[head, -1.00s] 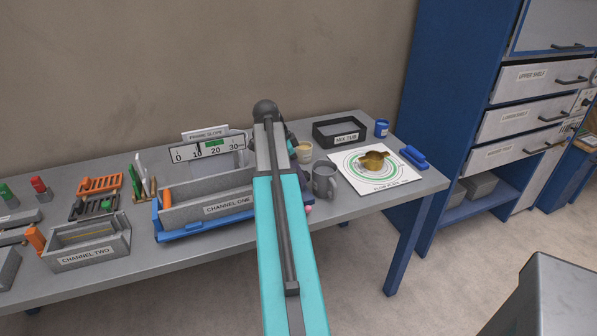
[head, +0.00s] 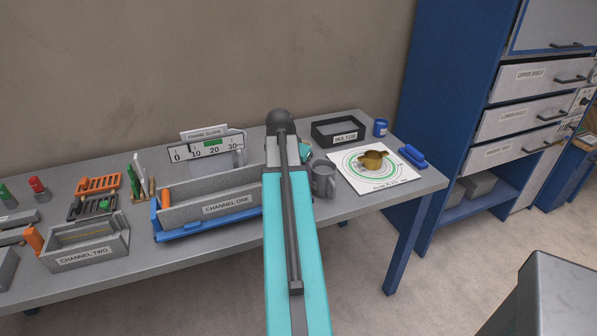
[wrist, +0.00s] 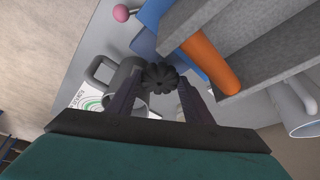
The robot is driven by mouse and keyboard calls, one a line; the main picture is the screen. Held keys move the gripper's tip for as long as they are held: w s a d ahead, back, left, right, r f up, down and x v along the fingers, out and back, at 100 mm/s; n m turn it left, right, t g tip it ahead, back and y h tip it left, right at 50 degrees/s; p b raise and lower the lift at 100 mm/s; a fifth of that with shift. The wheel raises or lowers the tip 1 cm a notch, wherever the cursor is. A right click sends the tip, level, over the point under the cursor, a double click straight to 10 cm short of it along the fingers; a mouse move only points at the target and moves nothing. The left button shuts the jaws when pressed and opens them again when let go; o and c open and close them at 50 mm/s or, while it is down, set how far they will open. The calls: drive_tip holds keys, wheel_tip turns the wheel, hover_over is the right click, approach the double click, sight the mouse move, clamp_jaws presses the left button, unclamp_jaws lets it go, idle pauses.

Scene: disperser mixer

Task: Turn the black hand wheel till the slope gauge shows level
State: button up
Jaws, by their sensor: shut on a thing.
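The black hand wheel (wrist: 160,76) shows between the fingertips in the wrist view. My gripper (wrist: 157,82) is shut on it. In the head view my arm hides the wheel and the gripper's fingers. The slope gauge (head: 206,150) stands behind the channel one trough, with a scale from 0 to 30 and a green band above the 20. I cannot make out a pointer on it. The grey channel one trough (head: 232,203) lies on a blue frame (head: 185,234); the frame also shows in the wrist view (wrist: 150,14).
A grey mug (head: 323,180) stands close to the right of my arm. Further right are the mix tub (head: 338,140), a white target sheet (head: 372,183) with a brassy pot, and a blue cup (head: 381,128). The channel two box (head: 85,252) stands at the left.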

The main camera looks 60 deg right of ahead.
drive_tip(key=shift+s+a+n+t, duration=0.1)
drive_tip(key=shift+s+n+t, duration=0.2)
drive_tip(key=shift+n, duration=0.6)
drive_tip(key=shift+f, duration=0.1)
drive_tip(key=o, duration=1)
drive_tip(key=shift+w, duration=0.1)
drive_tip(key=shift+o, duration=0.2)
drive_tip(key=shift+r, duration=0.25)
drive_tip(key=shift+v, duration=0.75)
drive_tip(key=b+v, duration=0.2)
drive_tip(key=v, duration=1)
